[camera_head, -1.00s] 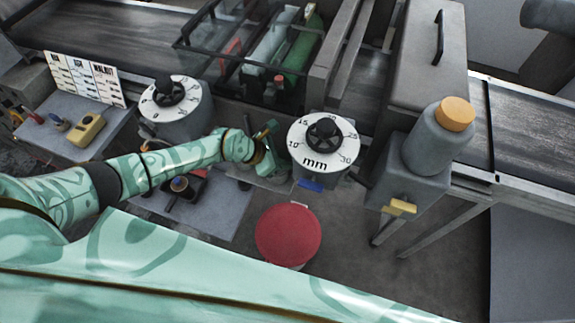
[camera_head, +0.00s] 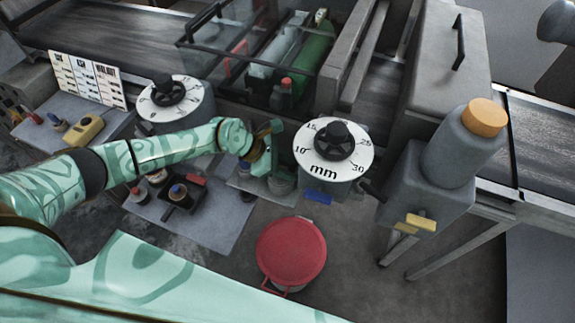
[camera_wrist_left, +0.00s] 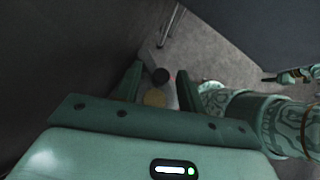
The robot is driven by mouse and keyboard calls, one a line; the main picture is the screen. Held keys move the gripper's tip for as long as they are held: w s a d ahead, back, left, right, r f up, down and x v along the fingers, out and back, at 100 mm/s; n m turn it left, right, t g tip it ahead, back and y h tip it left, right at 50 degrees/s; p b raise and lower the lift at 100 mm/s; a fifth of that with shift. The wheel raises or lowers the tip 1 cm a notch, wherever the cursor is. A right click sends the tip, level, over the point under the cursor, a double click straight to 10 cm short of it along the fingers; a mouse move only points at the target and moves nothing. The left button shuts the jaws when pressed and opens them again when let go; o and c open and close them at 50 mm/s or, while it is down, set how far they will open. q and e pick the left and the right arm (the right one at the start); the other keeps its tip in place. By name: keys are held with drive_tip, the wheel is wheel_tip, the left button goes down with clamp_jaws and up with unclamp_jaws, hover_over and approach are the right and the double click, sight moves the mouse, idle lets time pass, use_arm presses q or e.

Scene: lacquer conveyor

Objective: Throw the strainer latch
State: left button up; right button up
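I cannot tell for sure which part is the strainer latch. A yellow lever (camera_head: 420,222) sits low on the grey housing (camera_head: 415,185) at the right, under a bottle-shaped cylinder (camera_head: 455,150) with an orange cap (camera_head: 484,117). My left gripper (camera_head: 276,163) is left of that dial, pointing down, away from the yellow lever. In the left wrist view its fingers (camera_wrist_left: 157,88) are apart, with a blurred dark knob (camera_wrist_left: 160,75) and a yellowish disc (camera_wrist_left: 154,98) seen between them. What looks like my right gripper (camera_wrist_left: 282,78) shows small there.
A red-lidded bin (camera_head: 291,252) stands on the floor before the dial. A low table (camera_head: 222,212) at left holds a black pan (camera_head: 178,205) and small pots. A second dial (camera_head: 195,92) and a glass-guarded conveyor unit (camera_head: 235,60) stand behind. Floor around the bin is clear.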

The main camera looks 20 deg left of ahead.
use_arm(q)
drive_tip(key=shift+r, duration=0.1)
drive_tip(key=v, duration=0.7)
drive_tip(key=shift+a+p, duration=0.2)
drive_tip(key=shift+p, duration=0.25)
